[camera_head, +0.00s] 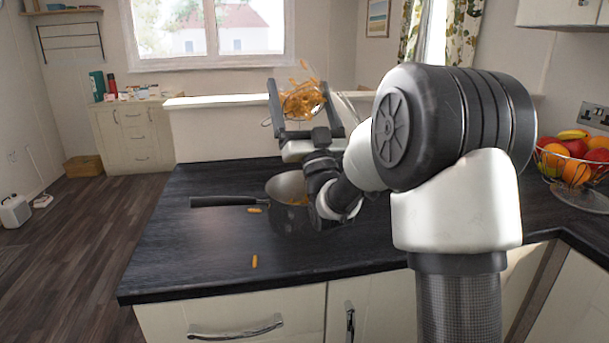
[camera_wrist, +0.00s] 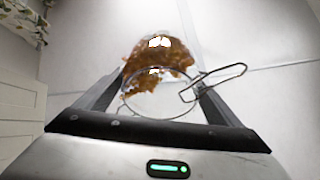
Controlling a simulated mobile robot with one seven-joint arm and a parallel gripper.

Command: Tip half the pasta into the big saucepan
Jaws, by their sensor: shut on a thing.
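A clear glass jar with a wire clasp (camera_wrist: 215,80) holds orange-brown pasta (camera_head: 301,100). My gripper (camera_head: 302,86) is shut on the jar, which is raised above the worktop. Pasta pieces show at and just above the jar's top edge in the head view; whether they are falling I cannot tell. The saucepan (camera_head: 287,187) stands on the worktop below, its dark handle (camera_head: 222,201) pointing left. Some orange pasta shows by its near side, and my arm hides its right part. One pasta piece (camera_head: 254,210) lies by the handle, another (camera_head: 255,262) nearer the front edge.
A wire fruit bowl (camera_head: 575,170) stands at the far right. A cabinet with bottles (camera_head: 135,135) stands in the back left.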

